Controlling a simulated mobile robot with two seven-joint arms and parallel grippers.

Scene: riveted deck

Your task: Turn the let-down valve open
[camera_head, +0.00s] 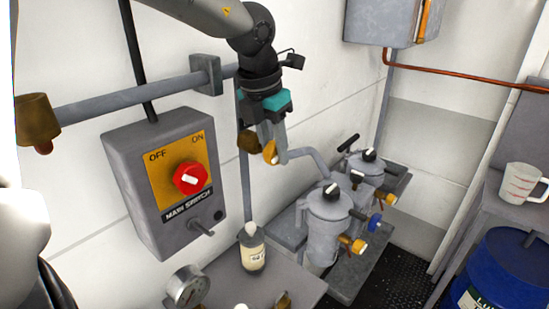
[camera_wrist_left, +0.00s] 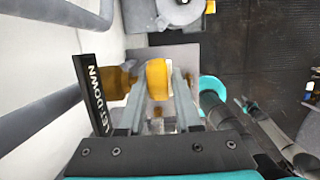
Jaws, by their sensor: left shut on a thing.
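The let-down valve has a yellow handle (camera_head: 270,152) and a brass body (camera_head: 249,140) on the grey pipe beside the wall. In the left wrist view the yellow handle (camera_wrist_left: 157,78) stands between the two fingers, with the brass body (camera_wrist_left: 118,82) to its left. A black plate reading LET-DOWN (camera_wrist_left: 92,95) is at the far left of the valve. My left gripper (camera_head: 269,140) comes from above and is shut on the handle; it also shows in the left wrist view (camera_wrist_left: 157,92). The fingers partly hide the valve. My right gripper is not seen.
A main switch box (camera_head: 165,245) with a red knob (camera_head: 191,178) is on the wall to the left. Below stand a labelled bottle (camera_head: 252,256), a gauge (camera_head: 187,287) and grey filter housings (camera_head: 325,225). A blue drum (camera_head: 505,270) and a jug (camera_head: 521,183) are at right.

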